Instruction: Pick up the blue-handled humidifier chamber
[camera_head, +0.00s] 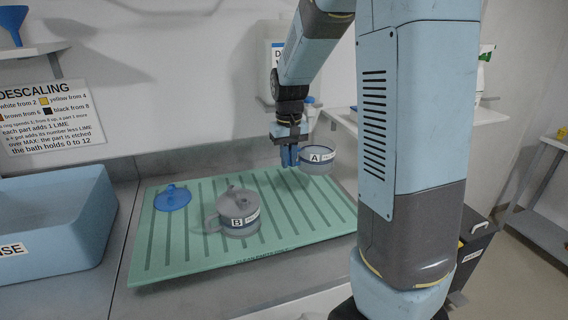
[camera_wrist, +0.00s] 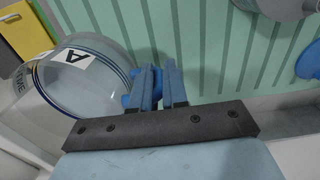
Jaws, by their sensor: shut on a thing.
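The blue-handled humidifier chamber (camera_head: 318,165) is a clear grey round pot with a label "A" and a blue band, at the back right of the green mat. In the wrist view the chamber (camera_wrist: 85,95) fills the left side. My gripper (camera_head: 290,157) points down on its left side. In the wrist view the gripper (camera_wrist: 158,88) is shut on the blue handle (camera_wrist: 128,100), which shows partly between and beside the blue fingers. I cannot tell whether the chamber touches the mat.
A grey-handled chamber labelled "B" (camera_head: 239,217) stands on the green ribbed mat (camera_head: 290,225). A blue lid-like disc (camera_head: 172,198) lies to its left. A blue basin (camera_head: 55,225) is at the far left. A wall sign (camera_head: 50,115) hangs behind. A white shelf (camera_head: 345,122) is at the right.

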